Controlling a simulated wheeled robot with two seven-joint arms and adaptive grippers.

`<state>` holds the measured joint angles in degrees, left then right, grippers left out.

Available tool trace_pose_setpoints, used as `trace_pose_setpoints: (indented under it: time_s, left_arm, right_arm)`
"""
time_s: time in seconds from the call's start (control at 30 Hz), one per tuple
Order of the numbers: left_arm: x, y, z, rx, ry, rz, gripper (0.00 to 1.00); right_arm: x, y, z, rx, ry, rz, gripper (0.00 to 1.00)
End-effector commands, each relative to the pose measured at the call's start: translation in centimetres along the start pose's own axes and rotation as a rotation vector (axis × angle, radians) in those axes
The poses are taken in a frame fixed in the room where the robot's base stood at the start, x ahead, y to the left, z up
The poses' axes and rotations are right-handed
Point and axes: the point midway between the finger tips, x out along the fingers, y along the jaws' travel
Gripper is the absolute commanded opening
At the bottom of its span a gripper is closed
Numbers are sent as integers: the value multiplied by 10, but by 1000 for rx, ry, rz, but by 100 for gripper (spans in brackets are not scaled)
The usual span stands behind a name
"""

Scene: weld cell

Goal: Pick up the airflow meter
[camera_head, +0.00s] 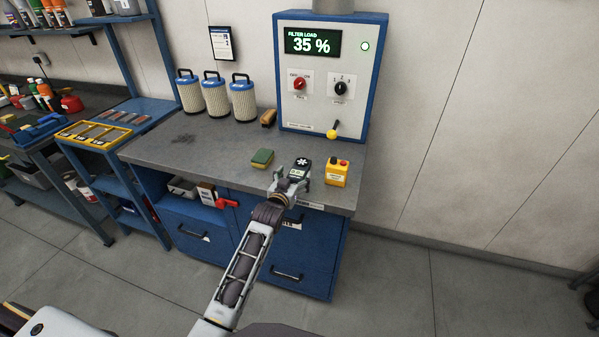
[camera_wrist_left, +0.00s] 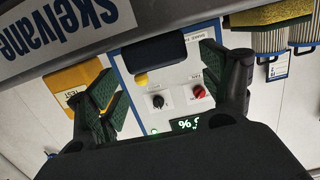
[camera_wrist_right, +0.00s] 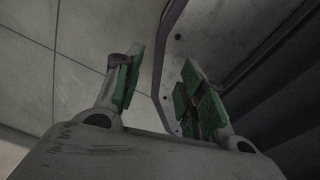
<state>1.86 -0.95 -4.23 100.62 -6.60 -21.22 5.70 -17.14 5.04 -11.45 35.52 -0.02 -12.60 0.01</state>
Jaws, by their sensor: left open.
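The airflow meter (camera_head: 303,163) is a small dark device with a white fan mark, near the front edge of the grey bench. My left gripper (camera_head: 292,176) is at the bench's front edge, its fingers around the meter's near part. In the left wrist view a dark rounded block, which looks like the meter (camera_wrist_left: 157,49), lies between the open green-padded fingers (camera_wrist_left: 158,72), with gaps on both sides. The gripper hides the meter's lower part. My right gripper (camera_wrist_right: 160,77) shows only in its own wrist view, open and empty over the floor.
A yellow box with a red button (camera_head: 337,175) stands close right of the left gripper. A green-yellow sponge (camera_head: 262,158) lies close to its left. Behind are filter cartridges (camera_head: 243,100), a brush (camera_head: 268,117) and the control cabinet (camera_head: 328,115). The bench's left part (camera_head: 150,150) is clear.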

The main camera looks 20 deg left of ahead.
Motion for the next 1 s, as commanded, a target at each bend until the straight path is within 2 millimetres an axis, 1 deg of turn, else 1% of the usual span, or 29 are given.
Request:
trace_pose_setpoints:
  time_s: [0.13, 0.33, 0.6, 0.77, 1.0]
  left_arm:
    - [8, -1, 0, 0, 0, 0, 80]
    - [23, -2, 3, 0, -1, 0, 80]
    - [43, -2, 4, 0, 0, 0, 80]
    - [49, -2, 4, 0, 0, 0, 80]
    - [50, -2, 4, 0, 0, 0, 80]
  right_arm:
    - [-2, 3, 1, -1, -1, 3, 40]
    - [-4, 1, 0, 0, -1, 1, 40]
    - [-5, -15, -3, 7, 2, -15, 40]
    - [-5, -16, -3, 7, 2, -17, 40]
    - [-5, -9, -1, 3, 1, -9, 40]
